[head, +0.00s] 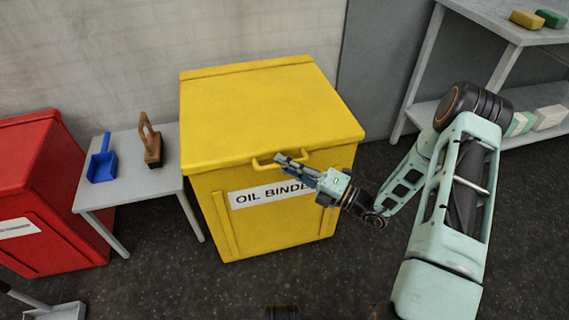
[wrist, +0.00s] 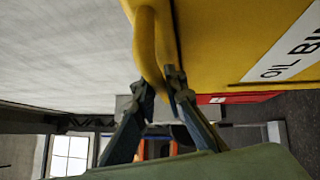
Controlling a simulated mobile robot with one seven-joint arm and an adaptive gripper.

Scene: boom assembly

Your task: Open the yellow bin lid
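The yellow bin (head: 270,215) stands against the wall with an "OIL BINDER" label on its front. Its yellow lid (head: 265,110) is down and closed. A yellow bar handle (head: 263,164) is on the lid's front edge; it also shows in the wrist view (wrist: 147,45). My gripper (head: 285,160) is at the right part of this handle, reaching in from the right. In the wrist view the fingertips of my gripper (wrist: 160,90) converge with one on each side of the handle, and appear shut on it. The exact contact is partly hidden.
Left of the bin, a small grey table (head: 140,175) holds a blue scoop (head: 102,165) and a brown brush (head: 151,145). A red bin (head: 40,200) stands farther left. A grey shelf (head: 480,15) is at the right. The floor before the yellow bin is mostly clear.

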